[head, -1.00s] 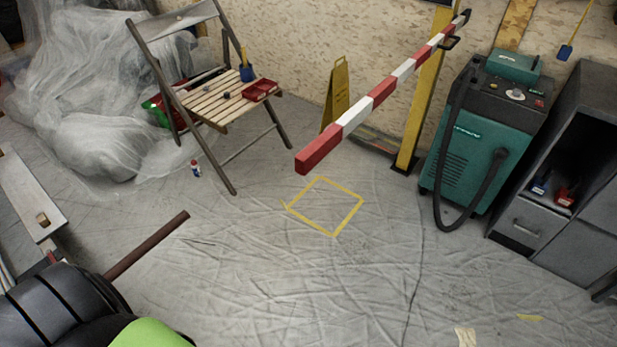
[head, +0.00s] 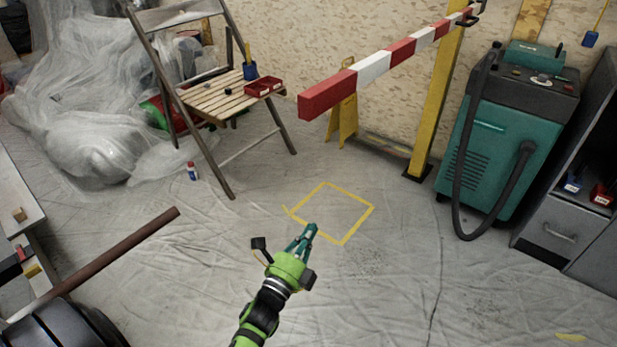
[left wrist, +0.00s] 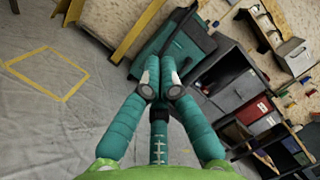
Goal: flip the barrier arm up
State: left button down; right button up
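The red and white barrier arm (head: 374,65) slants across the upper middle of the head view. Its red free end (head: 325,97) points toward me, above the floor. Its far end meets a black bracket (head: 470,18) near the top of the yellow post (head: 437,95). My left gripper (head: 308,230) is over the floor below the barrier arm, apart from it, beside the yellow floor square. In the left wrist view its fingertips (left wrist: 160,85) are together with nothing between them. The barrier arm cannot be made out in the wrist view. My right gripper is not in view.
A folding chair (head: 215,100) with small items stands at left, by plastic sheeting (head: 90,110). A yellow floor sign (head: 347,115) stands behind the barrier arm. A teal machine (head: 505,140) and a grey cabinet (head: 560,225) stand at right. The middle floor is clear.

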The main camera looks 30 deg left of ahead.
aim_at(319, 114)
pick_arm(q)
jog(key=s+r+m+t+h+b, duration=0.2)
jog(key=s+r+m+t+b, duration=0.1)
jog(key=r+m, duration=0.4)
jog(key=s+a+r+m+t+h+b, duration=0.1)
jog(key=s+r+m+t+h+b, duration=0.1)
jog(key=r+m+b, duration=0.3)
notch_tip(319, 114, up, 3)
jog(key=s+m+t, duration=0.1)
jog(key=m, duration=0.3)
jog(key=shift+s+a+t, duration=0.15)
jog(key=shift+s+t, duration=0.25)
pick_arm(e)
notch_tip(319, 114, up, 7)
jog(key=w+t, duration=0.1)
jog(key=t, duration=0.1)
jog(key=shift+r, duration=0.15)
pick_arm(q)
jog(key=shift+r, duration=0.1)
